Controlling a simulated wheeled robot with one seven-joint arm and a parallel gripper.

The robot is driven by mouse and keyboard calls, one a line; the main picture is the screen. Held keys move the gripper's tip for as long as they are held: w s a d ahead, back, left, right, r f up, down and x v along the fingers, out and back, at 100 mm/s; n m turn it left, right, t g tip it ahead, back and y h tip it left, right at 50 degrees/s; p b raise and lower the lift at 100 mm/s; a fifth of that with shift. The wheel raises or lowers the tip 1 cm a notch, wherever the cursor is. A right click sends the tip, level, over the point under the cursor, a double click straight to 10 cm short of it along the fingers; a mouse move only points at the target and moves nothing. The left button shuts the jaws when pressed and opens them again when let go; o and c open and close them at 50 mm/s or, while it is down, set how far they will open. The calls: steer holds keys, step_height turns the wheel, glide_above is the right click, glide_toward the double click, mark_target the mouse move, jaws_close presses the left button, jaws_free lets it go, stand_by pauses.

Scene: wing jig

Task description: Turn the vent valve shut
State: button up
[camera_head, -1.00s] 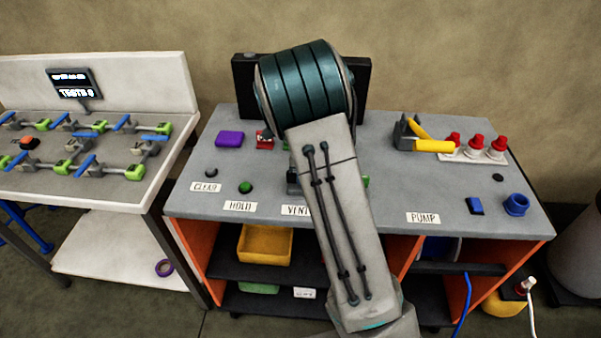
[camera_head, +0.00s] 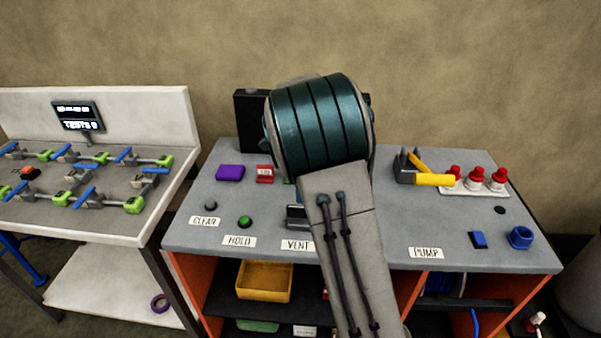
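The VENT label (camera_head: 297,246) shows at the front edge of the grey bench top. Just behind it is a dark and grey block (camera_head: 297,214), partly covered by my arm; I cannot tell whether this is the vent valve's body. The valve's handle and its position cannot be made out. My own arm, with its teal banded joint, stands over the middle of the bench and hides what lies behind it. My gripper is hidden and does not show.
Left of the arm are a HOLD label (camera_head: 239,241), a green button (camera_head: 245,221), a purple block (camera_head: 230,172) and a red block (camera_head: 265,174). A white table (camera_head: 150,215) stands at left.

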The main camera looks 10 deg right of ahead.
step_height(320, 180, up, 7)
steer(key=shift+f, duration=0.15)
steer(key=s+r+n+t, duration=0.1)
steer(key=s+n+t, duration=0.2)
steer(key=s+n, duration=1.9)
steer(key=s, duration=0.6)
steer(key=shift+s+r, duration=0.2)
steer(key=shift+r, duration=0.15)
steer(key=shift+a, duration=0.1)
